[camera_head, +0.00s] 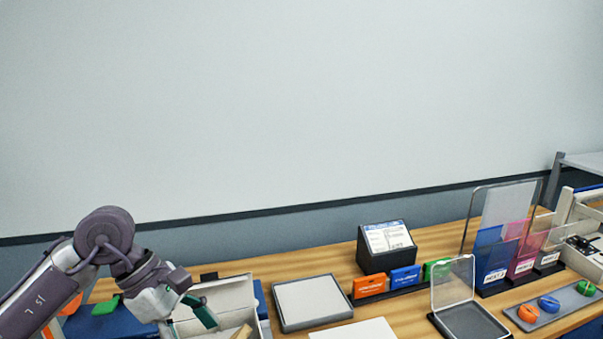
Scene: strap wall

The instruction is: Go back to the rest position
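My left arm comes in from the left edge, and its gripper (187,314) hangs over the left part of the wooden table (240,267). The gripper is angled down, with teal finger parts in front of an open pale box (238,292). I cannot tell whether the fingers are apart or closed, and no held thing shows clearly. My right gripper is not in view.
A grey-rimmed tray (312,302) lies right of the box. A clear hinged case (468,322) stands open. Clear dividers and a puck tray (568,305) are at right. The wall area above is free.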

